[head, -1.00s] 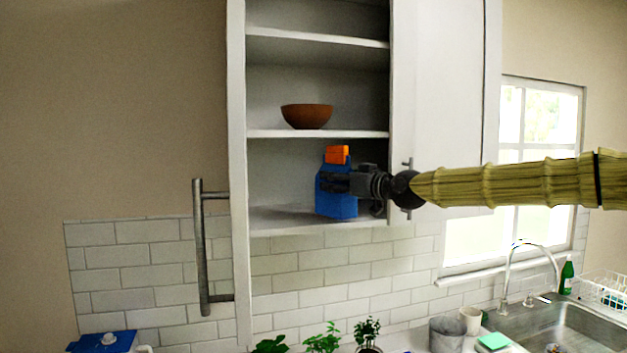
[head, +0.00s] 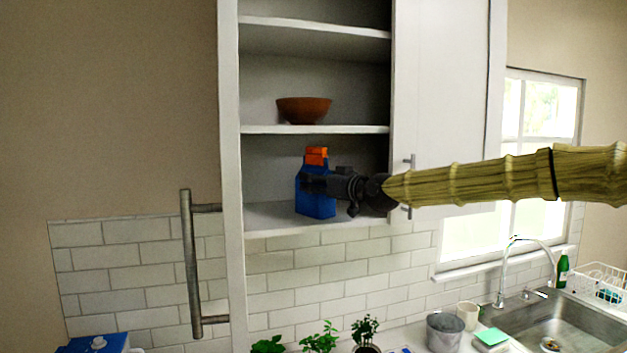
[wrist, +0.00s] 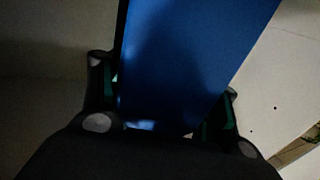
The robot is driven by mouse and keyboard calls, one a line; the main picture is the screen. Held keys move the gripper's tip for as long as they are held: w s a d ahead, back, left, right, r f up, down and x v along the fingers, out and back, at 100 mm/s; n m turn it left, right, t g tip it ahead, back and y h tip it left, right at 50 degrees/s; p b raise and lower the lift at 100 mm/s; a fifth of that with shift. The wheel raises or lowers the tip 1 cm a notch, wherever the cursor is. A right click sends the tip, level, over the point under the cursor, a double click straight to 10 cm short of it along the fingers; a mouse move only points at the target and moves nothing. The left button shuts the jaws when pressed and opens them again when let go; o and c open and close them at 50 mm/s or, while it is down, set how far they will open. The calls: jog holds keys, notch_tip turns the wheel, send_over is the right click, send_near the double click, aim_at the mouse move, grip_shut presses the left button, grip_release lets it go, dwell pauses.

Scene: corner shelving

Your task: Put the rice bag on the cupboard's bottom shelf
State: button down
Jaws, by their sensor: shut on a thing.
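The rice bag (head: 316,205) is blue with an orange top. It is upright in the bottom compartment of the open cupboard, over the bottom shelf (head: 270,219). Its lower edge looks at or just above the shelf surface; I cannot tell whether it touches. My gripper (head: 312,184) reaches in from the right and is shut on the bag's middle. In the wrist view the blue bag (wrist: 185,65) fills the space between the two fingers, and its far end is out of sight.
A brown bowl (head: 304,110) stands on the shelf above (head: 350,129). The cupboard's left edge (head: 231,180) and long-handled door (head: 192,265) bound the left side; a closed door (head: 445,100) is at right. Potted plants (head: 320,340) stand below. The bottom shelf is clear left of the bag.

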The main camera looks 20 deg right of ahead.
jog(key=shift+s+d+r, duration=0.1)
jog(key=shift+s+r, duration=0.25)
jog(key=shift+s, duration=0.15)
jog(key=shift+w+f, duration=0.2)
jog(key=shift+w, duration=0.1)
jog(key=c, duration=0.7)
grip_release()
jog(key=shift+w+f, duration=0.1)
jog(key=shift+f, duration=0.1)
jog(key=o, duration=0.3)
jog(key=shift+o, duration=0.8)
jog(key=shift+s+r, duration=0.2)
jog(key=shift+s, duration=0.1)
jog(key=shift+w, duration=0.15)
jog(key=shift+s+f+b, duration=0.15)
jog(key=shift+s+b, duration=0.2)
jog(key=b+v, duration=0.5)
jog(key=v, duration=0.6)
jog(key=shift+s, duration=0.2)
